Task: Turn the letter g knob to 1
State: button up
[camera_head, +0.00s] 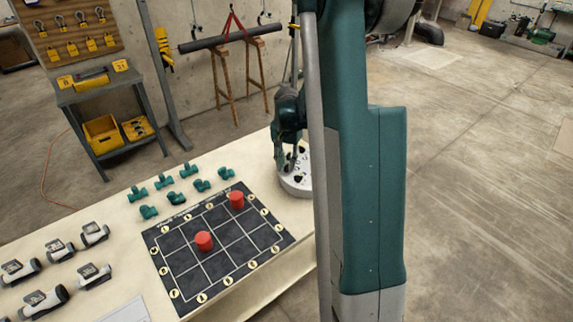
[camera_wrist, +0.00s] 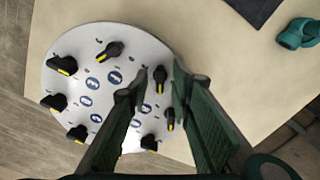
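A round white panel (camera_wrist: 98,47) bears several black knobs with yellow pointer marks, small letters near its rim and blue round badges. It shows partly in the head view (camera_head: 296,184) at the table's far right. The letters are too small to tell which knob is g. My gripper (camera_wrist: 158,84) is open over the panel's right side in the wrist view. One knob (camera_wrist: 160,73) shows between the fingertips, and another (camera_wrist: 170,119) lies between the fingers lower in the picture. I cannot tell whether either finger touches a knob. In the head view my gripper (camera_head: 289,163) is just above the panel.
A black grid mat (camera_head: 180,262) with two red cylinders (camera_head: 204,241) (camera_head: 236,200) lies left of the panel. Green pipe fittings (camera_head: 163,181) and grey-white valve parts (camera_head: 92,234) stand further left. The panel sits near the table's edge.

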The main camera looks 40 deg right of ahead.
aim_at(287, 165)
dwell(0.3)
notch_tip(287, 165, up, 12)
dwell(0.8)
dwell(0.5)
